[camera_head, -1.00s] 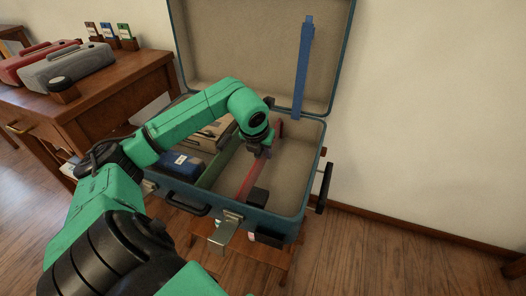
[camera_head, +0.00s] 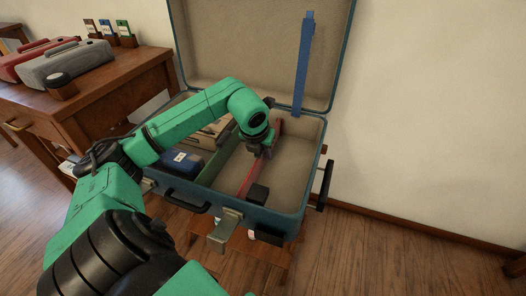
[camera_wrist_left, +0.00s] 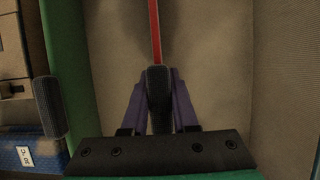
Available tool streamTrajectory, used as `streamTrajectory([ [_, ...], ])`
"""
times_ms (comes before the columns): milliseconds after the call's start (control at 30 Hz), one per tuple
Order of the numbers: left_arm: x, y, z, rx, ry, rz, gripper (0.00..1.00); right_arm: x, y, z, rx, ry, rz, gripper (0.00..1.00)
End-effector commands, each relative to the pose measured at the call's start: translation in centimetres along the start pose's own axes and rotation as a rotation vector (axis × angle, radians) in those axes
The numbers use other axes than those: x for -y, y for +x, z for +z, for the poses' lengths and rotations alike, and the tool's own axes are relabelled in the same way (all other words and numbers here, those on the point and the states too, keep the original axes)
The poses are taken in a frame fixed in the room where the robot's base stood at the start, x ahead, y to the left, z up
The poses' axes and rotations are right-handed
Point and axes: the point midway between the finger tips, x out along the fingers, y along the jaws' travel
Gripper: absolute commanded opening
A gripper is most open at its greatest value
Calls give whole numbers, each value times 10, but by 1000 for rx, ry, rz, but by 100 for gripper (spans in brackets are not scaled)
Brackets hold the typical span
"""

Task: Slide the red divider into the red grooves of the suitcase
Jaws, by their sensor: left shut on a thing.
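The blue suitcase (camera_head: 310,165) stands open with a beige lining. The red divider (camera_head: 249,178) runs front to back inside it, to the right of the green divider (camera_head: 220,165). My left gripper (camera_head: 266,151) reaches down into the suitcase and is shut on the red divider at its middle. In the left wrist view the purple fingers (camera_wrist_left: 158,105) close around a dark grip, with the red top edge (camera_wrist_left: 155,30) running straight away beyond it. The red grooves cannot be made out, so I cannot tell how the divider's ends sit. My right gripper is not in view.
A blue divider (camera_head: 303,65) stands upright against the open lid. A blue box (camera_head: 182,162) and a light box lie left of the green divider. A dark block (camera_head: 258,194) sits by the front wall. The compartment right of the red divider is empty.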

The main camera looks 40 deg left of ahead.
Motion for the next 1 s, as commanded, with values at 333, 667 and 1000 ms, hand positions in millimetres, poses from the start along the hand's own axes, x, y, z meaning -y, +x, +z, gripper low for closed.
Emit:
streamTrajectory([
  [333, 0, 1, 0, 0, 0, 0, 62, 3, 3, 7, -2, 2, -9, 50],
  [667, -1, -18, 1, 3, 1, 2, 62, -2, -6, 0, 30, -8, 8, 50],
  [1000, -1, -113, 1, 4, 2, 3, 62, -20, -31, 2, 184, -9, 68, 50],
])
